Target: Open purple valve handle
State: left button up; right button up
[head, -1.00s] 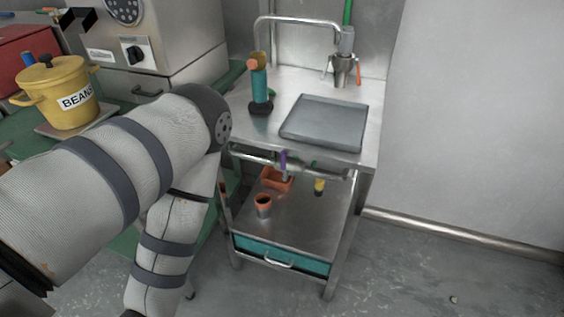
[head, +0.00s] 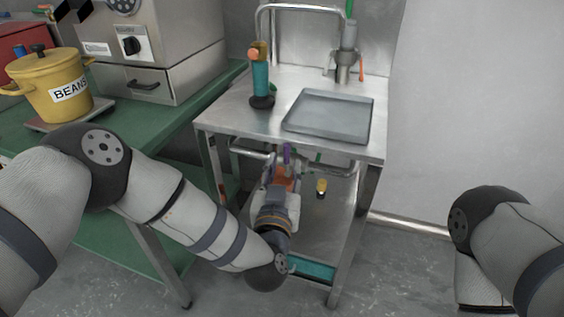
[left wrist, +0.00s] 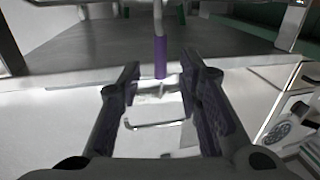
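The purple valve handle (head: 287,153) is a short upright bar at the pipes under the front edge of the steel table. In the left wrist view it appears as a purple sleeve (left wrist: 160,56) on a metal stem. My left gripper (head: 284,173) is just below and in front of it. In the left wrist view my left gripper (left wrist: 160,76) is open, with the handle lined up between its two fingertips. I cannot tell whether the fingers touch it. My right arm shows at the right of the head view, but its gripper is out of frame.
The steel table (head: 230,118) carries a grey tray (head: 328,114) and a teal-and-black tool (head: 260,84). A yellow-topped item (head: 321,186) stands on the lower shelf. A green table (head: 180,120) with a yellow beans pot (head: 50,75) stands at left.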

aim_at(286, 156)
pick_arm(q)
jog(key=w, duration=0.3)
jog(key=shift+w+d, duration=0.15)
jog(key=shift+d, duration=0.05)
jog(key=shift+c, duration=0.2)
grip_shut()
